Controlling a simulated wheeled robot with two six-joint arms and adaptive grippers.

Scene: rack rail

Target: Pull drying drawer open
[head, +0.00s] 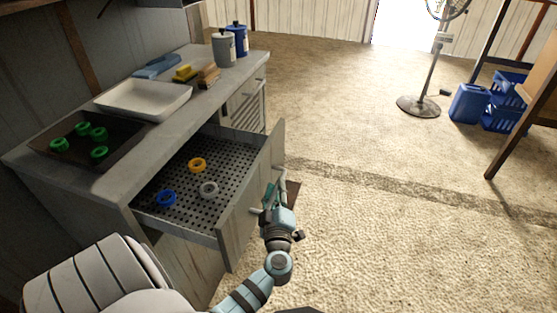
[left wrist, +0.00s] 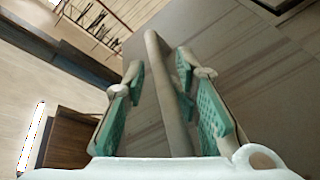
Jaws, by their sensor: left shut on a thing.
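The drying drawer (head: 233,219) stands open from the grey counter, its perforated floor showing. A yellow-orange ring (head: 197,165), a grey ring (head: 209,189) and a blue ring (head: 167,198) lie inside. My left gripper (head: 274,192) is at the outer face of the drawer front, shut on the drawer's bar handle (head: 254,211). In the left wrist view the handle (left wrist: 168,90) runs between the two green-padded fingers (left wrist: 165,105), with the drawer front behind it. The exact contact of the pads is hard to see. My right gripper is not in view.
The counter top holds a dark tray (head: 110,160) with several green rings, a white tray (head: 145,97), a yellow sponge (head: 183,74) and two canisters (head: 224,48).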

